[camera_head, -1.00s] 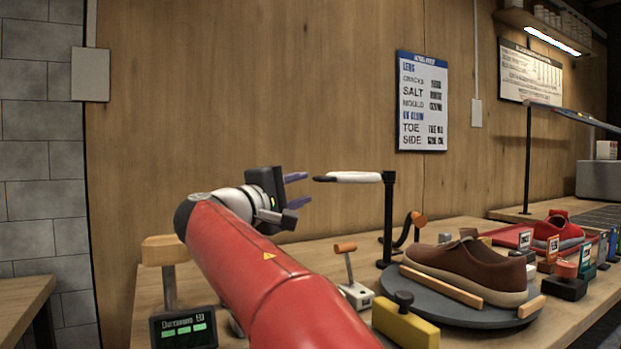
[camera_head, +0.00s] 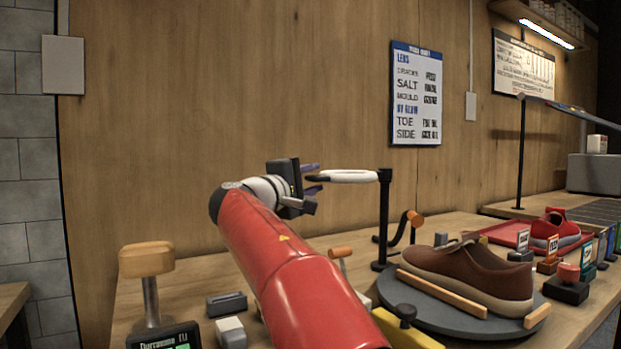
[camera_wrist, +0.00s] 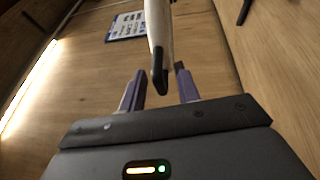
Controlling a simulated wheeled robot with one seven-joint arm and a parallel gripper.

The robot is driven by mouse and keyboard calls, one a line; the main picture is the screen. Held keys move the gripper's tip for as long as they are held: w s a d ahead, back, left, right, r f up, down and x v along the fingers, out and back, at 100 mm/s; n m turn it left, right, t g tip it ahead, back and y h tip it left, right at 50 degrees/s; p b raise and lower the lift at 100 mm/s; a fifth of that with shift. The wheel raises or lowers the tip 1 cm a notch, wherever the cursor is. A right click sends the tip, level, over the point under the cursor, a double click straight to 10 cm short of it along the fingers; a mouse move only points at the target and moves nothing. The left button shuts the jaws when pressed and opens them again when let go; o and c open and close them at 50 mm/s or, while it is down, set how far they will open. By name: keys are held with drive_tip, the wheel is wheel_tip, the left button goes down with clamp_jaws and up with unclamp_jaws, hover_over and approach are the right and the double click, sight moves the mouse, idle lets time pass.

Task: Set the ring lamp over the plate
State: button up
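The ring lamp (camera_head: 348,176) is a white ring, seen nearly edge-on, on a black post (camera_head: 385,220) at the back of the bench. A short black tab sticks out from its left end. The round grey plate (camera_head: 408,312) lies in front and to the right of the post and carries a brown shoe (camera_head: 470,274). My gripper (camera_head: 313,178) is left of the ring, its purple fingers pointing at it. In the wrist view, the fingers (camera_wrist: 159,88) are apart, with the lamp's black tab (camera_wrist: 159,82) between their tips. Contact with the tab is not visible.
A yellow block with a black knob (camera_head: 405,325) stands at the plate's front left. A wooden-topped stand (camera_head: 146,260) and a display box (camera_head: 165,338) are at the left. A red shoe (camera_head: 553,232) and several small items line the right. The air above the plate is clear.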

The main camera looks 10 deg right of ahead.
drive_tip(key=shift+r, duration=0.1)
clamp_jaws()
drive_tip(key=shift+s+r, duration=0.1)
drive_tip(key=shift+s, duration=0.05)
